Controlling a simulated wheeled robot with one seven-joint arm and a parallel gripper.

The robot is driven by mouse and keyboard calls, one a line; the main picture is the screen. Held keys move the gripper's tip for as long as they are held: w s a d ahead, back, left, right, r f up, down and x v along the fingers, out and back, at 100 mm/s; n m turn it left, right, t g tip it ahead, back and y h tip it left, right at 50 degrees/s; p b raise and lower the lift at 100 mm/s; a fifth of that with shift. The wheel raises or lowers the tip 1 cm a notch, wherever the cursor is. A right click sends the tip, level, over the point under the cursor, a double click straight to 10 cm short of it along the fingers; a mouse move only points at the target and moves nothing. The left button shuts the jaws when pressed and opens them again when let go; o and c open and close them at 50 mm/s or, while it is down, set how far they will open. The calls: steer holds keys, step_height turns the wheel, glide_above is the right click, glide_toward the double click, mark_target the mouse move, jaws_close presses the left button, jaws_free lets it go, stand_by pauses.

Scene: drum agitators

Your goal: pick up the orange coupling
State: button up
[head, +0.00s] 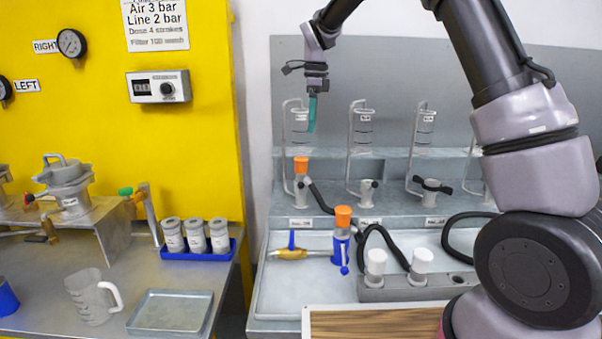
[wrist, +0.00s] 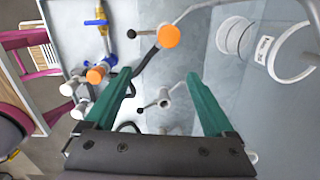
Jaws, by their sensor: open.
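Two orange pieces are in view, and I cannot tell by name which is the coupling. One orange piece (head: 301,165) tops a grey post on the bench's rear left; it shows as a round disc in the wrist view (wrist: 168,36). The other orange piece (head: 343,216) tops a blue body nearer the front, and it shows in the wrist view (wrist: 96,74). My gripper (head: 312,126) has teal fingers and hangs above the rear post, slightly right of it. In the wrist view its fingers (wrist: 163,82) are spread apart and empty, with both orange pieces beyond them.
A brass valve with a blue handle (head: 290,253) lies left of the blue body. White-capped fittings (head: 376,262) and black hoses (head: 379,236) are to the right. Wire racks with clear cylinders (head: 361,130) stand behind. A wooden board (head: 375,322) is in front.

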steer(key=m, duration=0.1)
glide_above(301, 158)
steer(key=f, duration=0.4)
steer(key=shift+s+d+f, duration=0.1)
steer(key=shift+s+d, duration=0.05)
steer(key=shift+s, duration=0.1)
step_height(301, 158, down, 5)
steer(key=shift+r, duration=0.15)
steer(key=f, duration=0.5)
steer(key=shift+w+f, duration=0.35)
steer(key=shift+w, duration=0.05)
jaws_close()
